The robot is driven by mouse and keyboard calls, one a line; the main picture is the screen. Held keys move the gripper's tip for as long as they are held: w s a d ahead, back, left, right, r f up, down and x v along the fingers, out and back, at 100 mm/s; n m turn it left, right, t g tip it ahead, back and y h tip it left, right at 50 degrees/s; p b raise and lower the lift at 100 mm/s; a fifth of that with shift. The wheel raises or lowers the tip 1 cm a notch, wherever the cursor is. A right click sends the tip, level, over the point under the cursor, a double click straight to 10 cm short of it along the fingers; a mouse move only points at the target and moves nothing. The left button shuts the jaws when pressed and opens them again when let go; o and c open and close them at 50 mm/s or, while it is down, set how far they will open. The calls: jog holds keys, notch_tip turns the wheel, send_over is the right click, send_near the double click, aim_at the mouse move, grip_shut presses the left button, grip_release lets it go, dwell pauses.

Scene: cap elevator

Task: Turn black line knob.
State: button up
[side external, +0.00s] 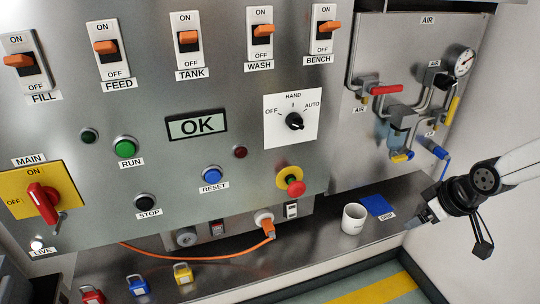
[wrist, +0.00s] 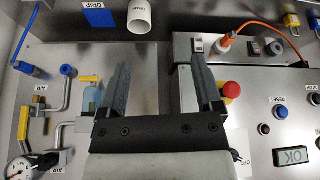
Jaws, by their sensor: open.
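The black knob (side external: 294,121) sits on a white square plate (side external: 280,136) marked OFF, HAND and AUTO, on the steel panel. Its exact pointing is too small to tell. My gripper (side external: 428,214) is at the right of the side view, well away from the knob, low near the shelf's right end. In the wrist view my gripper (wrist: 160,72) has its two dark fingers wide apart with nothing between them.
A red emergency button (side external: 294,187) on a yellow ring juts out below the knob. Air pipes with a red valve handle (side external: 386,89) and a gauge (side external: 464,62) stand on the right.

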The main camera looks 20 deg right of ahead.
jog(key=w+a+r+n+t+y, duration=0.1)
jog(key=w+a+r+n+t, duration=0.55)
jog(key=w+a, duration=0.45)
jog(key=n+t+h, duration=0.2)
jog(key=n+t, duration=0.1)
jog(key=t, duration=0.3)
send_near(300, 127)
jog(key=w, duration=0.3)
jog(key=shift+s+f, duration=0.15)
jog(key=shift+w+d, duration=0.1)
jog(key=shift+w, duration=3.85)
grip_shut()
